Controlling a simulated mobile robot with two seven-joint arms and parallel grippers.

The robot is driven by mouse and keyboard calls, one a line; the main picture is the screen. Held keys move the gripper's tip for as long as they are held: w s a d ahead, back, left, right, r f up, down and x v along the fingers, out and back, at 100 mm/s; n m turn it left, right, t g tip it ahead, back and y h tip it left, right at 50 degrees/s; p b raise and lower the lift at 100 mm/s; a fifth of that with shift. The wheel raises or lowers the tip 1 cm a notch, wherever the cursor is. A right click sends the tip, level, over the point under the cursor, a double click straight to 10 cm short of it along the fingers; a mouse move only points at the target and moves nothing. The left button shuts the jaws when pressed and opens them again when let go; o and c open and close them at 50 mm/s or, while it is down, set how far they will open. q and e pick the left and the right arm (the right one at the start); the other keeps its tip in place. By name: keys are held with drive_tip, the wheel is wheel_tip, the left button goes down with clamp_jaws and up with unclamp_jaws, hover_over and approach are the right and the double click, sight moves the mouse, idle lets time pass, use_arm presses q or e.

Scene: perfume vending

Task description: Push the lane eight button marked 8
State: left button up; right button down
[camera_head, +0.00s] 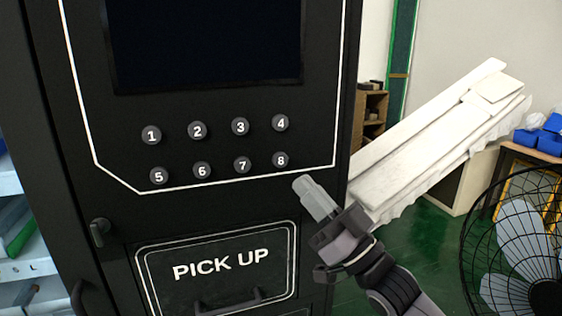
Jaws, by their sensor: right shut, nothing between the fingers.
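The button marked 8 (281,160) is a round dark knob with a white number. It sits at the right end of the lower button row on the black vending machine (200,216). My right gripper (303,184) is shut and empty. In the picture its fingertips lie just below and right of button 8, with a small visible gap between them. How far the fingertips stand from the panel is hard to tell. Button 7 (242,165) is directly left of button 8, and button 4 (280,123) is above it. My left gripper is not in view.
A dark screen (205,42) is above the buttons. A PICK UP flap (220,264) with a handle is below them. A black fan (520,250) stands at the lower right, and white boards (430,140) lean behind my right arm. Shelves (12,180) are at the left edge.

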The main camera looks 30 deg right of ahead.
sight(280, 160)
drive_tip(key=shift+w+d+b, duration=0.15)
drive_tip(key=shift+w+d, duration=0.15)
drive_tip(key=shift+w, duration=0.95)
drive_tip(key=shift+w+d+b, duration=0.15)
drive_tip(key=shift+w+d, duration=0.2)
drive_tip(key=shift+w, duration=0.9)
drive_tip(key=shift+w+d+b, duration=0.15)
drive_tip(key=shift+w+d, duration=0.15)
drive_tip(key=shift+w, duration=0.95)
drive_tip(key=shift+w, duration=0.4)
drive_tip(key=shift+w+d, duration=0.2)
drive_tip(key=shift+w, duration=0.2)
drive_tip(key=shift+s, duration=0.1)
drive_tip(key=shift+s+a+p, duration=0.2)
drive_tip(key=shift+s+p, duration=0.15)
drive_tip(key=shift+s, duration=0.35)
drive_tip(key=shift+s, duration=0.1)
